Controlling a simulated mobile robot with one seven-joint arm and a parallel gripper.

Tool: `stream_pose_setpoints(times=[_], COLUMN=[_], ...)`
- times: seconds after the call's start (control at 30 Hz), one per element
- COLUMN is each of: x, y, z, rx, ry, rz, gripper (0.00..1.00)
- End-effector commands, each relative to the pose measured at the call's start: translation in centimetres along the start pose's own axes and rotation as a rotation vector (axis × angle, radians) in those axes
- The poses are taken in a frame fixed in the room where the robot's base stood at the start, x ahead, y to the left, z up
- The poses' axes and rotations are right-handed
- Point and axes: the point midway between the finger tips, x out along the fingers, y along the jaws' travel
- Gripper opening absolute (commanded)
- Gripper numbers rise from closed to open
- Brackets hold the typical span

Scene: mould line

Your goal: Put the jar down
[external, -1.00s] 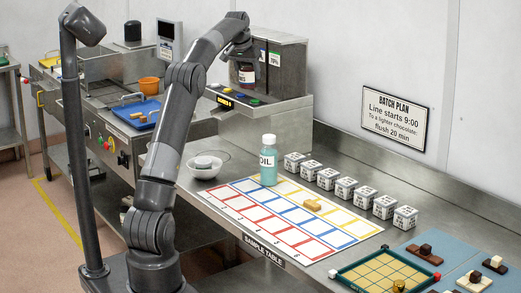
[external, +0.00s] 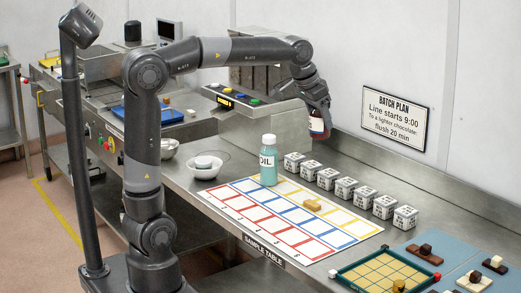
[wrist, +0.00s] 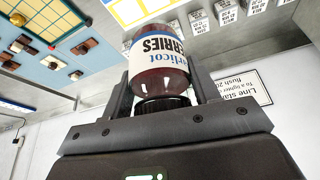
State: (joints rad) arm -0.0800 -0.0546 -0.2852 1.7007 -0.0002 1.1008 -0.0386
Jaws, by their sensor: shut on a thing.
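The jar (external: 317,126) is dark red with a white label and hangs in my gripper (external: 318,112), above the back of the sample table near the wall. In the wrist view the jar (wrist: 160,62) sits between the two fingers of my gripper (wrist: 163,88), which are shut on it. Its label ends in "ERRIES" and its dark lid is towards the palm. In the external view it is over or behind the row of labelled cubes (external: 326,178); its exact height cannot be told.
A teal OIL bottle (external: 269,166) stands on the striped chart (external: 243,183), left of the jar. The green-framed grid board (external: 345,279) is at front right. The wall sign (external: 395,122) is close by.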

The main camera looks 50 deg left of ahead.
Motion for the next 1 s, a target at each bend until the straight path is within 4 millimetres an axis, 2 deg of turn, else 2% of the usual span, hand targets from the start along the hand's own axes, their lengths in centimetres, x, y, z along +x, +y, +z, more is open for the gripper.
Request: stream_pose_setpoints(times=[0.03, 0.13, 0.3, 0.4, 0.53, 0.83, 1.0], x=[-0.3, -0.3, -0.2, -0.2, -0.1, 6.5, 9.4], y=[2.3, 5.7, 9.4, 10.7, 12.1, 12.0, 12.0], z=[1.7, 4.9, 9.2, 11.2, 13.5, 16.1, 17.2], rx=[0.034, 0.087, 0.152, 0.179, 0.210, 0.207, 0.208], ry=[0.003, 0.003, 0.002, 0.001, 0.002, -0.005, -0.003], rz=[0.011, 0.034, 0.061, 0.073, 0.086, 0.085, 0.085], gripper=[0.25, 0.25, 0.25, 0.25, 0.25, 0.25, 0.25])
